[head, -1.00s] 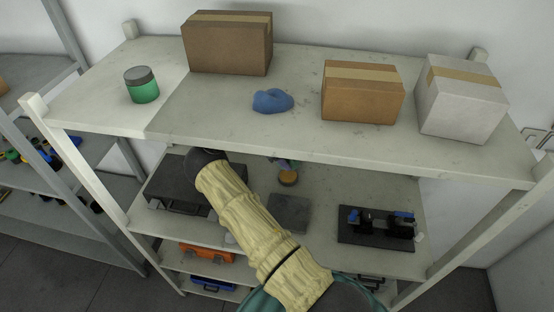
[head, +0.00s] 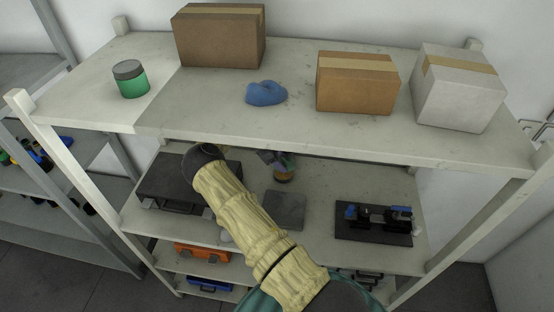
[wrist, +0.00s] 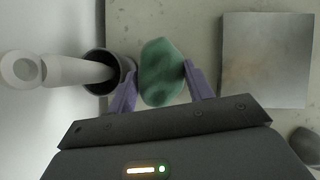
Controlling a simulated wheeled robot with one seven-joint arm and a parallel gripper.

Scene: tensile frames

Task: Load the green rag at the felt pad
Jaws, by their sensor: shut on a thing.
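The green rag (wrist: 161,72) is a crumpled lump between the two purple fingers of my gripper (wrist: 158,78), which is shut on it in the wrist view. The felt pad (head: 285,210) is a flat grey square on the second shelf in the head view. In the wrist view the pad (wrist: 266,60) lies to the right of the rag, apart from it. In the head view my gripper (head: 276,160) shows only in small part under the top shelf edge, left of and behind the pad, and the rag cannot be made out clearly.
The top shelf (head: 215,115) overhangs my gripper. A dark cup (wrist: 112,72) stands close beside the left finger. A black case (head: 165,182) sits left of the pad, and a black fixture (head: 374,222) sits right. Bare shelf shows around the pad.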

